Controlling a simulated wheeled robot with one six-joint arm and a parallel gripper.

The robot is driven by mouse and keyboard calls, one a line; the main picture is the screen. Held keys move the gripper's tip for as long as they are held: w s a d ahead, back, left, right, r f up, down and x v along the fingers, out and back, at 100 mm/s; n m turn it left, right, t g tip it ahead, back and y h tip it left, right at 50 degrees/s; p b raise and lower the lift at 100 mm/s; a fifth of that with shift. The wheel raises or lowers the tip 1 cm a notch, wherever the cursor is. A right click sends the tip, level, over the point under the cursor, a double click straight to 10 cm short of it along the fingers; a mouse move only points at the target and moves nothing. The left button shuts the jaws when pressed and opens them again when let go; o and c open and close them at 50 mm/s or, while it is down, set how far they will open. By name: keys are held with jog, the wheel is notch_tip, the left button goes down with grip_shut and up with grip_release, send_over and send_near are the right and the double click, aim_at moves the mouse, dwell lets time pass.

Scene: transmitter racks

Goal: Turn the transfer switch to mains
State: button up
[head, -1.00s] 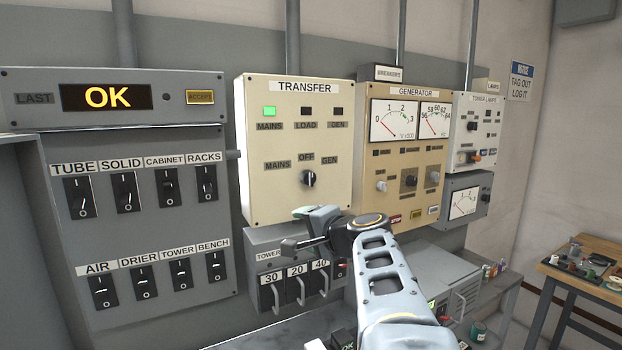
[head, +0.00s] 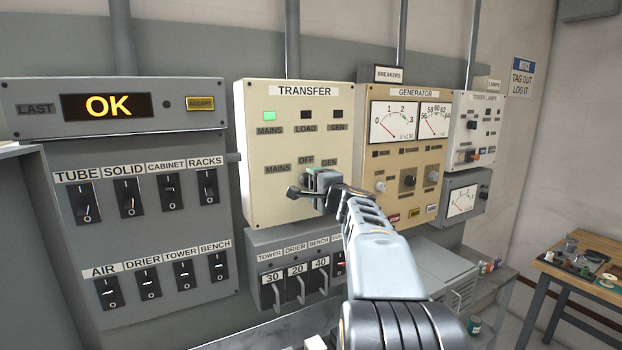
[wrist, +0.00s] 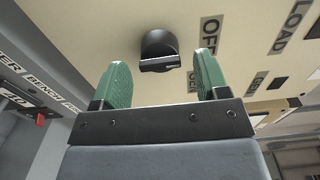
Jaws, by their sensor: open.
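The cream transfer panel (head: 262,215) has a rotary switch with positions marked MAINS, OFF and GEN. In the head view my gripper hides the knob. In the wrist view the black knob (wrist: 159,52) stands out from the panel, ahead of and between the fingertips, apart from them. My gripper (wrist: 157,72) has two green fingers spread open with nothing between them. It also shows in front of the lower part of the panel in the head view (head: 312,190). The green lamp (head: 269,116) above MAINS is lit; the LOAD and GEN lamps are dark.
The generator panel (head: 398,166) is close on the right, with meters and knobs. A breaker box (head: 264,262) with handles sits below the transfer panel. The switch panel (head: 140,250) is on the left. A wooden bench (head: 560,262) stands at the far right.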

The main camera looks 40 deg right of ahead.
jog(key=shift+w+d, duration=0.15)
jog(key=shift+w, duration=0.85)
jog(key=c, duration=0.9)
